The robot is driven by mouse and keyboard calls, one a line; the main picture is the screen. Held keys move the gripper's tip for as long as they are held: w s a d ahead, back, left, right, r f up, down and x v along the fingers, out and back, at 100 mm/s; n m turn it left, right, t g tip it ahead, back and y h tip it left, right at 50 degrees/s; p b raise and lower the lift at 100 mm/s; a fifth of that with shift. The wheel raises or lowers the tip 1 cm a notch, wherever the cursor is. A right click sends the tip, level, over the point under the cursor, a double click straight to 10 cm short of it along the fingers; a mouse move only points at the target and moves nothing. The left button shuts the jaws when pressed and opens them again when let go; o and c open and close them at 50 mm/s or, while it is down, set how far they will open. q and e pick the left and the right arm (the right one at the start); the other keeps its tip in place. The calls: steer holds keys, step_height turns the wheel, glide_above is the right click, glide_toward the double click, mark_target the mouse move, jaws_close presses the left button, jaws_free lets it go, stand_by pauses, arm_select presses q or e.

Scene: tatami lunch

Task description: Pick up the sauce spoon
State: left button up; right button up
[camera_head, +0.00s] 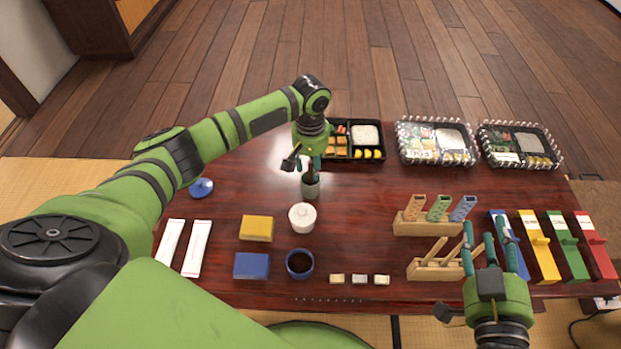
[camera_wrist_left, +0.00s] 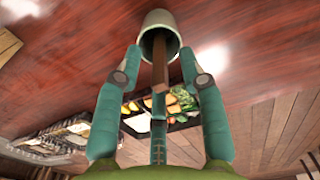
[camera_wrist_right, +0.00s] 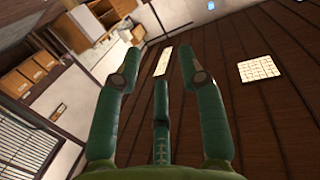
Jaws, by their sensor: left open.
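The sauce spoon stands in a small grey-green cup (camera_head: 311,190) near the middle of the table; its brown handle (camera_wrist_left: 159,62) sticks out of the cup's mouth in the left wrist view. My left gripper (camera_head: 310,167) is above the cup, pointing down. In the left wrist view my left gripper (camera_wrist_left: 160,70) is open, with its fingers apart on either side of the handle and no clear contact. The spoon's lower end is hidden in the cup. My right gripper (camera_head: 488,240) is open and empty at the right front; its fingers (camera_wrist_right: 160,75) are apart.
A dark sauce bowl (camera_head: 300,264), yellow block (camera_head: 256,228) and blue block (camera_head: 251,266) are nearer. Wooden holders (camera_head: 425,228) stand to the right.

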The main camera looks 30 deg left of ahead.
arm_select(q)
jaws_close()
steer(key=shift+r, duration=0.2)
step_height(320, 180, up, 4)
steer(key=shift+r+p, duration=0.15)
steer(key=shift+p, duration=0.9)
steer(key=c, duration=0.8)
jaws_free()
step_height(320, 180, up, 5)
steer(key=shift+r+p, duration=0.15)
steer(key=shift+p, duration=0.8)
arm_select(e)
steer(key=s+d+f+g+h, duration=0.2)
steer(key=s+d+f+g, duration=0.2)
steer(key=s+f+g, duration=0.2)
steer(key=s+d+f+m+g+h, duration=0.1)
steer(key=s+d+f+g+h, duration=0.1)
steer(key=s+f+g, duration=0.4)
step_height(320, 180, down, 4)
steer(key=shift+s+d+m+g, duration=0.35)
steer(key=shift+s+d, duration=0.55)
steer(key=shift+s, duration=0.3)
